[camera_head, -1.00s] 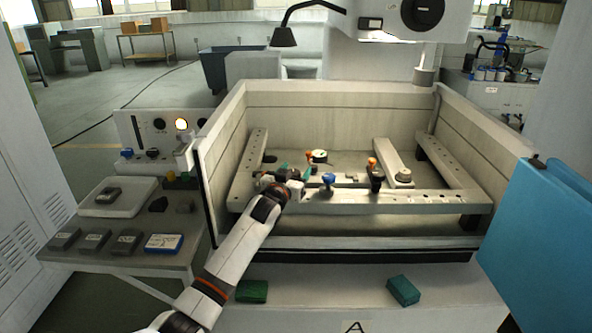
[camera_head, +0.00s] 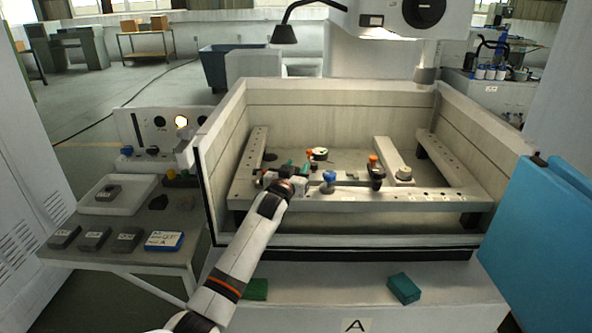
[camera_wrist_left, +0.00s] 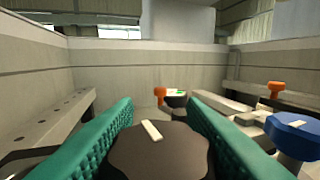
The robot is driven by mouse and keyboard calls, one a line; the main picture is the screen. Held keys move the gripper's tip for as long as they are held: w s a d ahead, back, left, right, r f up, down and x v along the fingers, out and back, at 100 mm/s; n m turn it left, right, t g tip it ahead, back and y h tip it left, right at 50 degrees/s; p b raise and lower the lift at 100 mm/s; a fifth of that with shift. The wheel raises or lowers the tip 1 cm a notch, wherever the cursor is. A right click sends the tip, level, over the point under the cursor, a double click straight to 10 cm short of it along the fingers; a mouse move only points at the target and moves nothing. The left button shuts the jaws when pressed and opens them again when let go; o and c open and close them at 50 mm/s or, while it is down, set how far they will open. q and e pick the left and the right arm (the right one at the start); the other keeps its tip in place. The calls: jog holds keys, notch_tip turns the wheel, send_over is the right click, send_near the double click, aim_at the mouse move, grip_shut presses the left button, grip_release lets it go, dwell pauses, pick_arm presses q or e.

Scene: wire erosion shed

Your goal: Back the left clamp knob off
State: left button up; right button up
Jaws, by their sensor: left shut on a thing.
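The left clamp knob (camera_wrist_left: 158,152) is a dark round knob with a cream mark on its top, seen close up in the left wrist view. My left gripper (camera_head: 297,170) is at the left part of the fixture inside the tank. Its green fingers (camera_wrist_left: 103,126) lie on both sides of the knob and are shut on it. The cream mark points up and slightly left in the wrist view. In the head view my wrist and fingers largely hide this knob. My right gripper is not in view.
A blue knob (camera_head: 329,177) stands just right of the gripper. The tank's front wall (camera_head: 360,241) runs beneath my forearm. Green blocks (camera_head: 404,288) lie on the ledge.

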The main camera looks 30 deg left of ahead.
pick_arm(q)
jog(key=shift+n+y+b, duration=0.65)
jog(key=shift+n+y, duration=0.05)
jog(key=shift+y, duration=0.2)
jog(key=n+g+y+b, duration=0.1)
jog(key=b, duration=0.1)
jog(key=n+y+b, duration=0.1)
jog(key=y+b, duration=0.1)
jog(key=shift+s+a+g+b, duration=0.1)
jog(key=shift+a+g+b, duration=0.1)
jog(key=shift+g+b, duration=0.15)
jog(key=shift+a+r+n+g+y+b, duration=0.1)
jog(key=shift+r+n+g+y+b, duration=0.1)
jog(key=shift+n+g+y+b, duration=0.15)
jog(key=o, duration=1)
jog(key=shift+f, duration=0.1)
